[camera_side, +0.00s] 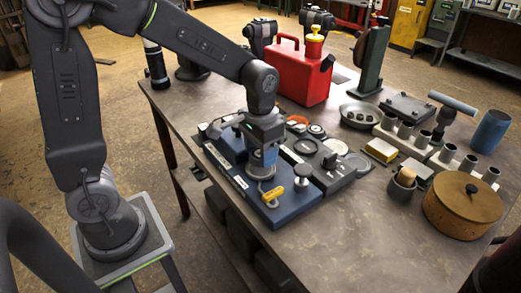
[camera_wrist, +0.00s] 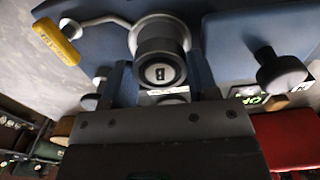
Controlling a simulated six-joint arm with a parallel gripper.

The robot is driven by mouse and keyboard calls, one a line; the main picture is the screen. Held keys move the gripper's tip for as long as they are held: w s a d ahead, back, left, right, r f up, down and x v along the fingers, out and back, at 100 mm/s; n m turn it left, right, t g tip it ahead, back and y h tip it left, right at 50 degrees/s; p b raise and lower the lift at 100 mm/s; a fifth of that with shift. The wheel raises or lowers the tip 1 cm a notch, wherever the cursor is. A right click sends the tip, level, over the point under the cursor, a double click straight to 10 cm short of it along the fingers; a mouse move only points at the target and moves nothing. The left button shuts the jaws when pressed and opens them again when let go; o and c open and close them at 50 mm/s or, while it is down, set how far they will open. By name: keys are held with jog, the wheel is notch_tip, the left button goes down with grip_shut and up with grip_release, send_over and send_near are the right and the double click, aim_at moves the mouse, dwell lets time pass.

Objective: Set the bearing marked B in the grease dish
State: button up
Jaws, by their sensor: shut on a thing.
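My gripper (camera_side: 264,158) points down over a blue fixture board (camera_side: 282,208). In the wrist view its two blue fingers (camera_wrist: 161,80) are shut on a dark round part, which looks like the bearing (camera_wrist: 161,72). The bearing has a pale face with a small dark mark that I cannot read for certain. It lies in line with a grey round seat (camera_wrist: 140,30) on the board; I cannot tell whether it touches it. A shallow metal dish (camera_side: 345,109) with several small round things stands behind to the right. I cannot tell which dish is the grease dish.
A yellow-handled crank (camera_side: 274,194) and a dark knob (camera_side: 302,176) stick up from the board near my gripper. A red can (camera_side: 297,75) stands behind. A row of grey cups (camera_side: 433,142) and a round wooden box (camera_side: 462,205) stand right. The front right tabletop is clear.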

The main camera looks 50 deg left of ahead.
jog(key=shift+f, duration=1.25)
dwell(0.5)
jog(key=o, duration=0.7)
jog(key=shift+o, duration=0.2)
jog(key=shift+r, duration=5.55)
